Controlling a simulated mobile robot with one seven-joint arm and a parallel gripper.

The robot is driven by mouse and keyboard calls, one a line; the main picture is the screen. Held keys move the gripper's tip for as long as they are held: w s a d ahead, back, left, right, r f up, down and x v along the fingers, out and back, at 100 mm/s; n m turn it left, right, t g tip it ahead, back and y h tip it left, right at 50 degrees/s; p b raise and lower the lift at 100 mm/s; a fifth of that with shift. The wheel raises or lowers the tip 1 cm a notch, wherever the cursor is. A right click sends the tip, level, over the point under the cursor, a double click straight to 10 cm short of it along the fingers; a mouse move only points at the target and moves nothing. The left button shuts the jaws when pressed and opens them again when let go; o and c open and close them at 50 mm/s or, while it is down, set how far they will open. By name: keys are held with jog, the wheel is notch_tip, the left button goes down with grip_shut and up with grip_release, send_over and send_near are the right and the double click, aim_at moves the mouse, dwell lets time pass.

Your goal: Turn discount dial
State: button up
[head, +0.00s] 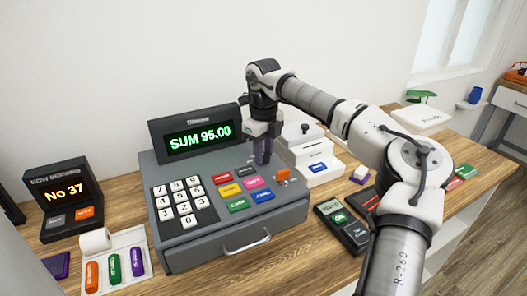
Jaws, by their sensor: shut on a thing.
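The grey cash register (180,257) stands on the wooden counter, with its green display (198,136) reading SUM 95.00. My gripper (262,160) points down at the upper right of the register's sloped top, behind the coloured keys. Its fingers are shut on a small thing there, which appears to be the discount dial. The fingers hide most of it, so its shape, marks and turned angle cannot be told. An orange knob or switch (282,174) sits just to the right and in front of my fingers.
Coloured keys (237,205) and a white number pad (180,202) are close by on the register. A white printer-like box (318,172) stands right of it, and a card terminal (341,225) in front. A NOW SERVING sign (63,195) stands left.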

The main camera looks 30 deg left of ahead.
jog(key=shift+m, duration=1.3)
